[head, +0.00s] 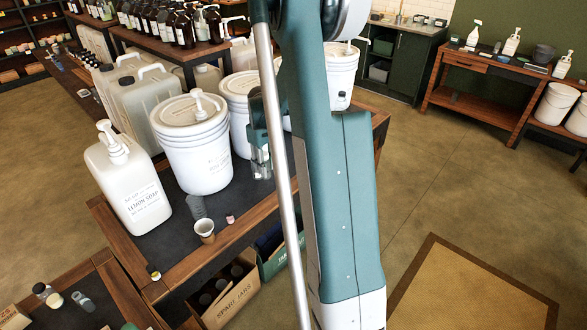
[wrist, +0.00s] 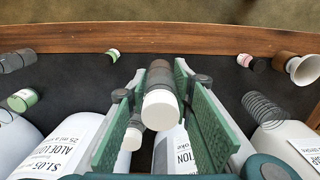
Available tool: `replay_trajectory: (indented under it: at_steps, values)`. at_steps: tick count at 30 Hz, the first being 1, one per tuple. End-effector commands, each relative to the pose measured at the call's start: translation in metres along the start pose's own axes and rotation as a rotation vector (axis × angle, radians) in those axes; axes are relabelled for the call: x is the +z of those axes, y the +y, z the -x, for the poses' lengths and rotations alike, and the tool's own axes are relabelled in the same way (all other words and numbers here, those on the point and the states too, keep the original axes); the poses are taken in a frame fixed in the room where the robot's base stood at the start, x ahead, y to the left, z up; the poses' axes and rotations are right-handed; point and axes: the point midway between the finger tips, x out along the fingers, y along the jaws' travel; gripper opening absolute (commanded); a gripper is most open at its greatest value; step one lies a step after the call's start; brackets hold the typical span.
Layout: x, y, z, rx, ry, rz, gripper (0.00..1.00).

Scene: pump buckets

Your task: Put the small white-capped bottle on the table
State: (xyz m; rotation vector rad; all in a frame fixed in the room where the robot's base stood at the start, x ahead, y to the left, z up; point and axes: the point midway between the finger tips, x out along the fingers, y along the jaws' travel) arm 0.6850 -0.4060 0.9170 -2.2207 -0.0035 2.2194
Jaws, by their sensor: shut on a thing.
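My gripper (wrist: 157,85) is shut on a small bottle with a dark body and a white cap (wrist: 160,108). The bottle sits between the green finger pads, cap toward the wrist camera. In the head view my gripper (head: 259,145) is partly hidden by my arm, beside the white buckets over the dark-topped wooden table (head: 185,262). The held bottle cannot be made out clearly there. I cannot tell whether it touches the table. A second white-capped item (wrist: 132,138) shows lower, beside the left finger in the wrist view.
A large white pump bucket (head: 194,150) and a lemon soap jug (head: 130,190) stand left of my gripper. Wrist-view table shows bare dark surface (wrist: 215,80) near the edge.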

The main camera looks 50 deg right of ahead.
Motion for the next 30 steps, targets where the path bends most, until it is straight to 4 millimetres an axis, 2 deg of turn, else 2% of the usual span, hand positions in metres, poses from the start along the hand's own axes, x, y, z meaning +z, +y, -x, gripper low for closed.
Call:
replay_trajectory:
  at_steps: [16, 27, 30]
  values:
    - [0.0, 0.002, -0.009, 0.001, 0.0, 0.002, 0.14]
    - [0.0, 0.002, -0.056, 0.0, 0.0, 0.002, 0.14]
    - [0.0, 0.002, -0.064, 0.0, 0.0, 0.002, 0.14]
